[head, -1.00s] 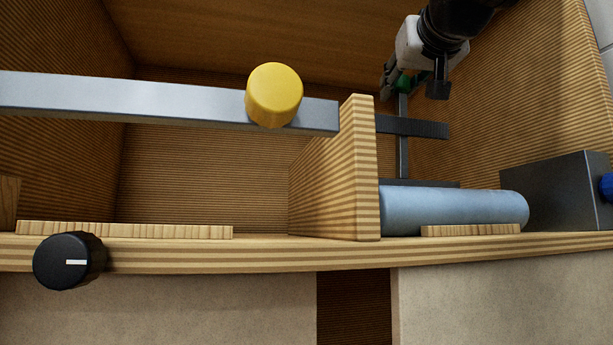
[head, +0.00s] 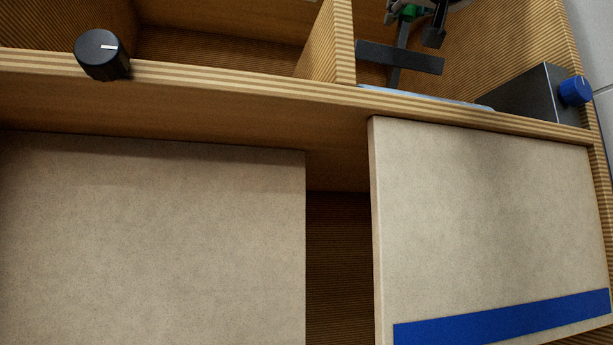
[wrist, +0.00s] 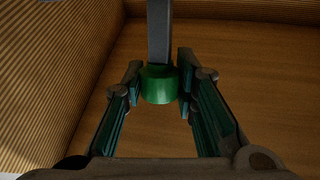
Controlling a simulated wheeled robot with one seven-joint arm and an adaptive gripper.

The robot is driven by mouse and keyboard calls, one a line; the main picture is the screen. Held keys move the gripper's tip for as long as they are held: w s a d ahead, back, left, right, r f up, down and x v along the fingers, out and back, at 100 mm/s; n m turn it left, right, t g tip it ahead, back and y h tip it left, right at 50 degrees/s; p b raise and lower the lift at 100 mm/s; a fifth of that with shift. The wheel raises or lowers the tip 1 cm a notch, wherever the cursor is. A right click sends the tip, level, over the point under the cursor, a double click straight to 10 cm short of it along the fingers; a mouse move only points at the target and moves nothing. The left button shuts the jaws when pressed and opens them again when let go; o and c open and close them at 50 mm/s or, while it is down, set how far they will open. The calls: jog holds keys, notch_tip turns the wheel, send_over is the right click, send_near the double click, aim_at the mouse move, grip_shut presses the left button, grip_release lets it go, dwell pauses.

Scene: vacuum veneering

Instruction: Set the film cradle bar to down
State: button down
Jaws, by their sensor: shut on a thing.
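A grey bar (wrist: 159,30) with a green knob (wrist: 158,88) at its end shows in the wrist view; I take it to be the film cradle bar. My gripper (wrist: 161,72) has its two fingers on either side of the green knob and is shut on it. In the head view the green knob (head: 408,12) is at the top edge, in the right compartment, with my gripper partly cut off there. The grey bar (head: 399,60) stands steeply, leaning a little, and passes by a dark horizontal bar (head: 415,59).
A wooden divider (head: 343,45) stands left of the bar. A dark box (head: 535,93) with a blue knob (head: 575,91) is at the right. A black knob (head: 100,52) sits on the front rim. Beige panels, one with a blue stripe (head: 505,322), lie in front.

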jog(key=shift+s+d+f+t+b, duration=0.1)
jog(key=shift+s+f+t+b, duration=0.2)
jog(key=shift+f+b, duration=0.3)
jog(key=shift+t, duration=0.3)
jog(key=shift+s+d+f+b, duration=0.25)
jog(key=shift+s+f+b, duration=1)
jog(key=shift+f+b, duration=1.1)
jog(key=shift+s+d+f+b, duration=0.3)
jog(key=shift+s+f+b, duration=0.9)
jog(key=shift+f+b, duration=1.1)
jog(key=shift+s+d+f+b, duration=0.25)
jog(key=shift+s+f+b, duration=1.25)
jog(key=shift+b, duration=1.4)
jog(key=shift+w+f, duration=0.25)
jog(key=shift+w, duration=0.05)
jog(key=c, duration=1.3)
grip_release()
jog(key=shift+o, duration=0.3)
jog(key=shift+s, duration=0.1)
